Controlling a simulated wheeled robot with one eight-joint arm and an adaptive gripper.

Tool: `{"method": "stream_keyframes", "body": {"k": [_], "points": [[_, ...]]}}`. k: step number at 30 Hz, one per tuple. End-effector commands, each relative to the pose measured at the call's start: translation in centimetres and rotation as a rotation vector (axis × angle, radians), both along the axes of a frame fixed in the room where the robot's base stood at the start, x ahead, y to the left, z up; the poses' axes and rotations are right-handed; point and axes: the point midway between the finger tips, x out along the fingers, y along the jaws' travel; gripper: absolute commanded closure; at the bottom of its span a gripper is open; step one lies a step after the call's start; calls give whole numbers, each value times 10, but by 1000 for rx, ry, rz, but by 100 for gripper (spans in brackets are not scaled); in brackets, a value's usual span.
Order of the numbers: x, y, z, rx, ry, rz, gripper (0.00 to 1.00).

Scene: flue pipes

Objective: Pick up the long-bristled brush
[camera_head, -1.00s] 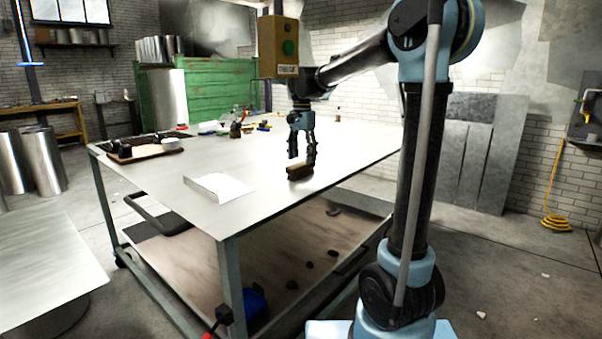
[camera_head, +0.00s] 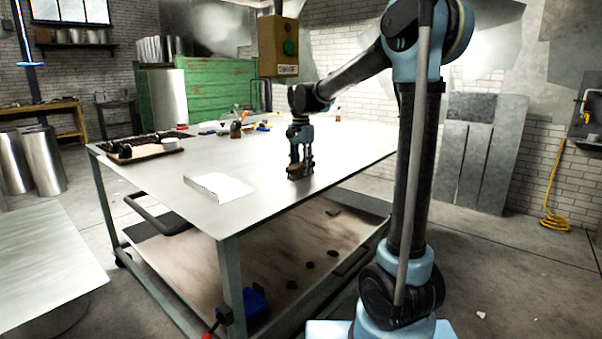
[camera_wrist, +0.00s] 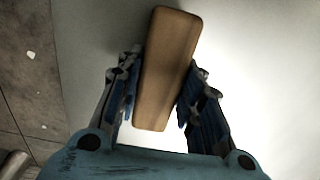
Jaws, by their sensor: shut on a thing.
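The brush (camera_wrist: 166,70) has a brown wooden block back and lies between the two fingers of my gripper (camera_wrist: 160,95) in the wrist view. In the head view my gripper (camera_head: 300,170) points down at the tabletop, shut on the brush, of which only a little shows between the fingers. The brush is at the table's surface or very close to it; I cannot tell whether it touches. Its bristles are hidden beneath the block. The brush stands near the right front part of the metal-topped table (camera_head: 255,200).
A brown tray (camera_head: 143,150) with dark items is at the table's far left. Several small tools and an orange-topped item lie at the back. A yellow control box (camera_head: 278,45) hangs above. The tabletop around the gripper is clear.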

Motion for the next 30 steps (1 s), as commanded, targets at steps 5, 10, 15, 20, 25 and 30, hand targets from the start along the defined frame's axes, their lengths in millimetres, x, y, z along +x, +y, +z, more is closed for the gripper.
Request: {"method": "stream_keyframes", "body": {"k": [5, 10, 15, 20, 25, 30], "points": [[0, 0, 0, 0, 0, 0, 96], [0, 0, 9, 0, 0, 0, 96], [0, 0, 34, 0, 0, 0, 96], [0, 0, 63, 0, 0, 0, 96], [0, 0, 86, 0, 0, 0, 96], [0, 0, 98, 0, 0, 0, 96]]}}
